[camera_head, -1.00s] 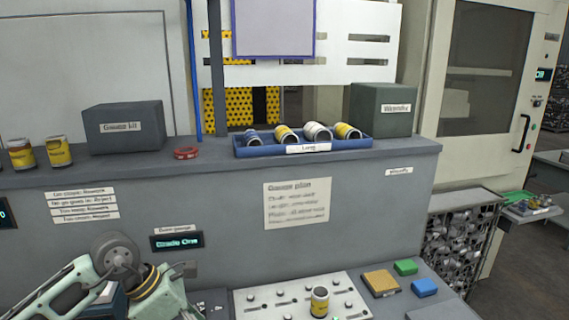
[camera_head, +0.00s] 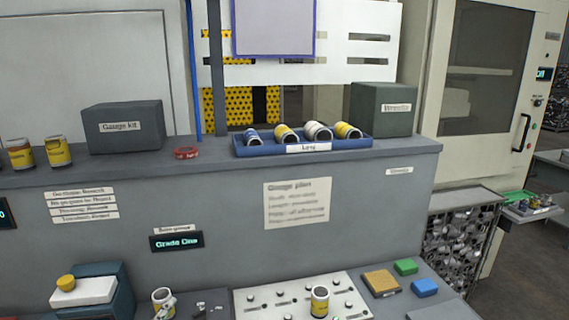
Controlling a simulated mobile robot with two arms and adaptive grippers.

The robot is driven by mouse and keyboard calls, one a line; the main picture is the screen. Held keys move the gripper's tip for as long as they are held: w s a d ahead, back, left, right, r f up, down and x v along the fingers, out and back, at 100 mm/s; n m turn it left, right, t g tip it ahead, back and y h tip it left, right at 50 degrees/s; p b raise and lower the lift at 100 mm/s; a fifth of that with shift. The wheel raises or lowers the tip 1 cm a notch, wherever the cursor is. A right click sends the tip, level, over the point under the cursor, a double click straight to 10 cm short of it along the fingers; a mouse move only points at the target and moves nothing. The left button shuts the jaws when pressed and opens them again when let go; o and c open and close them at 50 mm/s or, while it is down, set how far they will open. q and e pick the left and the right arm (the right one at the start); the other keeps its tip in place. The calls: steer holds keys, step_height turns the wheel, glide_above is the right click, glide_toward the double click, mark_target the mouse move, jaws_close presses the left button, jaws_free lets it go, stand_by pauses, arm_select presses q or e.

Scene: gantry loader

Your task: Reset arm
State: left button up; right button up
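Neither of my grippers is in view, and no part of my arms shows clearly. A yellow and white can (camera_head: 319,302) stands upright on the white panel (camera_head: 260,302) at the bottom middle. Another light-coloured can (camera_head: 162,298) stands at the bottom left, with a small grey metal piece in front of it. I cannot tell what that piece is.
A blue tray (camera_head: 246,152) with several tilted cans sits on the ledge. A grey box (camera_head: 123,128), a red ring (camera_head: 186,153) and yellow cans (camera_head: 58,152) are also there. Below are a dark blue device (camera_head: 122,296) and coloured blocks (camera_head: 380,282).

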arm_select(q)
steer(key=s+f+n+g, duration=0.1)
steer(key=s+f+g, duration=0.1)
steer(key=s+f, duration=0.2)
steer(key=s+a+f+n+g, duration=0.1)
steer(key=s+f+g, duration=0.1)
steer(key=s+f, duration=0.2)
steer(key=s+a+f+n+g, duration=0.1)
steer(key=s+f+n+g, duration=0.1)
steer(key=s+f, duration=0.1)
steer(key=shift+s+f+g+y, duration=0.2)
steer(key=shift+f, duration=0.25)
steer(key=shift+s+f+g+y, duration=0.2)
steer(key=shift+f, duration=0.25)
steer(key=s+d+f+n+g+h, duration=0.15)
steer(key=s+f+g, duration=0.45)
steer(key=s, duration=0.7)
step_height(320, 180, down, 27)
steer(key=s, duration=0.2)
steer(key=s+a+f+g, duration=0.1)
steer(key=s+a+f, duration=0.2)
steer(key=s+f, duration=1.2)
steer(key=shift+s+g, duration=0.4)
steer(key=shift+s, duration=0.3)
